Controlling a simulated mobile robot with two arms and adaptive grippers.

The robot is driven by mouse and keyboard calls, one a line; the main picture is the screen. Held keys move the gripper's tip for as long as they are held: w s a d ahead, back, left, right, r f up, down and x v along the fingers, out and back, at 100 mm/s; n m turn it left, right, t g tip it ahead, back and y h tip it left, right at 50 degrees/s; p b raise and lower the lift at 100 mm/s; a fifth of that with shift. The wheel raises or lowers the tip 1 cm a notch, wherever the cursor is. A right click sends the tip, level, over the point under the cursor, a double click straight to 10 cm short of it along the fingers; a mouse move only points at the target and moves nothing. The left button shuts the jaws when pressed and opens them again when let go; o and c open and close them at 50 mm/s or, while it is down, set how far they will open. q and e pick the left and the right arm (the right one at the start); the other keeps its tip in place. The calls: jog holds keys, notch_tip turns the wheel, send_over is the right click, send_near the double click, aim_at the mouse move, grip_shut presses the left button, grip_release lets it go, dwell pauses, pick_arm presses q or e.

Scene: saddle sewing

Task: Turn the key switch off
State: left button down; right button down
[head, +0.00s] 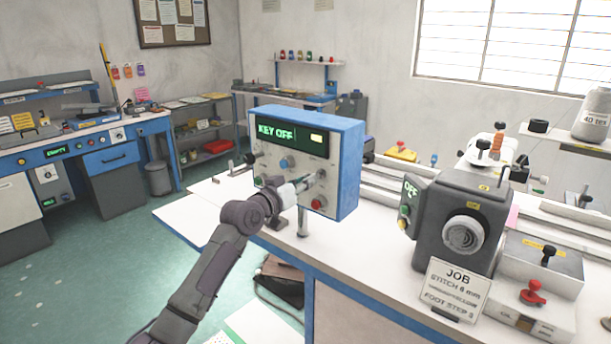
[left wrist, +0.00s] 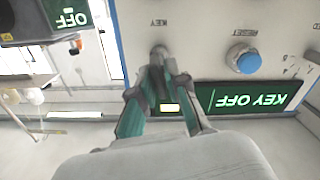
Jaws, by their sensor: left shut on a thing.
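The blue-edged control box (head: 347,165) stands on a post at the table's left part. Its green display (head: 276,131) reads "KEY OFF"; the same display shows upside down in the left wrist view (left wrist: 245,98). My left gripper (head: 308,183) reaches the lower right of the panel. In the left wrist view my left gripper (left wrist: 162,66) is shut on the key switch (left wrist: 158,51), below the word "KEY" printed upside down. The fingers hide most of the key, so its angle is hard to tell. My right gripper is not in view.
A blue knob (left wrist: 243,57) sits beside the key switch. A red button (head: 317,203) is low on the panel. The grey sewing machine head (head: 455,225), with a display reading "OFF", stands to the right, behind a job card (head: 455,289).

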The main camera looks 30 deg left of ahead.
pick_arm(q)
jog(key=n+p, duration=0.1)
jog(key=n, duration=0.2)
jog(key=shift+p, duration=0.35)
jog(key=shift+a+n+p, duration=0.1)
jog(key=shift+n+p, duration=0.45)
jog(key=shift+n, duration=0.85)
jog(key=c, duration=1.3)
grip_release()
jog(key=s, duration=0.8)
jog(key=s+a, duration=0.1)
jog(key=s, duration=0.3)
